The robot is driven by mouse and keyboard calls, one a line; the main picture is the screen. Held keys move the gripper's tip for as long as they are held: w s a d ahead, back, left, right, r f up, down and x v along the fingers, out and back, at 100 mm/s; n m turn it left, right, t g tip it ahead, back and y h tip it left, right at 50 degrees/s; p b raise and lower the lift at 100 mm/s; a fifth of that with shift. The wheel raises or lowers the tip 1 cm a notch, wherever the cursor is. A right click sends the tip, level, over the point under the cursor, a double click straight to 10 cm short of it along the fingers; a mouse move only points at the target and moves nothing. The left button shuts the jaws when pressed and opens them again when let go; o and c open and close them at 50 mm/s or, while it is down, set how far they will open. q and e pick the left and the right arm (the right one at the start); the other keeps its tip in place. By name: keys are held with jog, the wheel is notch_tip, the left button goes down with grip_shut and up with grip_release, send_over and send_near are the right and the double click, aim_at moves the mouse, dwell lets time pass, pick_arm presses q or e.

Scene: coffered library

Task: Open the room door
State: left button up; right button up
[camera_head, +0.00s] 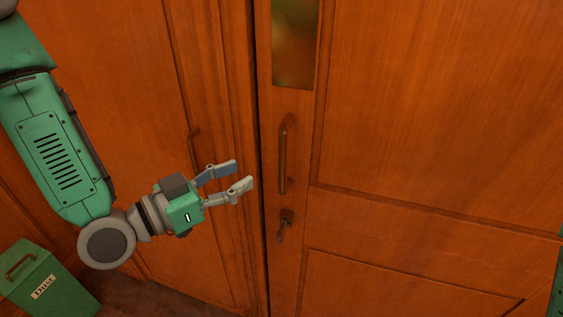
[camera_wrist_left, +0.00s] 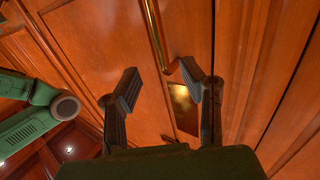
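The wooden door (camera_head: 420,130) fills the right of the head view, with a narrow glass pane at its top left. It carries a long vertical pull handle (camera_head: 284,155) and, below that, a small dark lever or latch (camera_head: 284,226). A dark seam runs down its left edge, and the door looks shut. My left gripper (camera_head: 244,177) is open and empty. In the picture it lies just left of the seam and the pull handle, apart from both. Its spread fingers (camera_wrist_left: 160,88) also show in the left wrist view, with wood panelling beyond. My right gripper is out of view.
Wood panelling (camera_head: 105,110) with another handle (camera_head: 194,148) lies left of the seam, partly behind my left arm. A green bin labelled "Dust" (camera_head: 75,285) stands on the floor at lower left. A little dark floor shows beside it.

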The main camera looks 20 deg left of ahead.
aim_at(282, 154)
pick_arm(q)
jog(key=p+x, duration=0.1)
jog(key=x, duration=0.9)
jog(key=shift+w+d+p, duration=0.1)
jog(key=shift+w+p, duration=0.2)
jog(key=shift+w, duration=0.05)
grip_shut()
